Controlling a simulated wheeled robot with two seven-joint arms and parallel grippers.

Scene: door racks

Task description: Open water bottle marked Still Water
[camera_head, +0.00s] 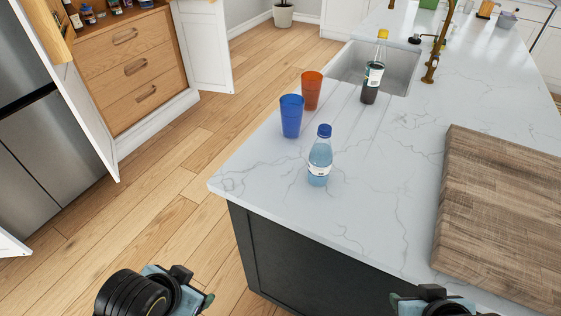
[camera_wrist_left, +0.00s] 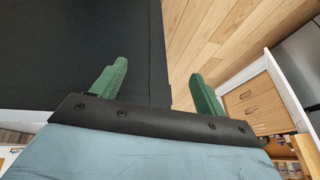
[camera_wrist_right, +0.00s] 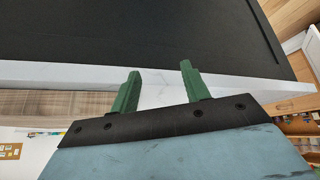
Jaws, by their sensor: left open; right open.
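A clear blue-tinted plastic bottle (camera_head: 320,158) with a blue cap and a pale label stands upright on the island counter, near its front left corner. The label text is too small to read. A second, dark bottle (camera_head: 373,75) with a yellow cap and a label stands farther back by the sink. My left gripper (camera_wrist_left: 158,80) is open and empty, low in front of the island. My right gripper (camera_wrist_right: 156,80) is open and empty, near the counter's front edge. Both grippers are well apart from the bottles; the head view shows only parts of them at its bottom edge.
A blue cup (camera_head: 291,116) and an orange cup (camera_head: 311,91) stand close behind the blue-capped bottle. A thick wooden board (camera_head: 505,205) lies on the right of the marble counter (camera_head: 385,180). A sink (camera_head: 398,72) and brass tap (camera_head: 433,58) are behind.

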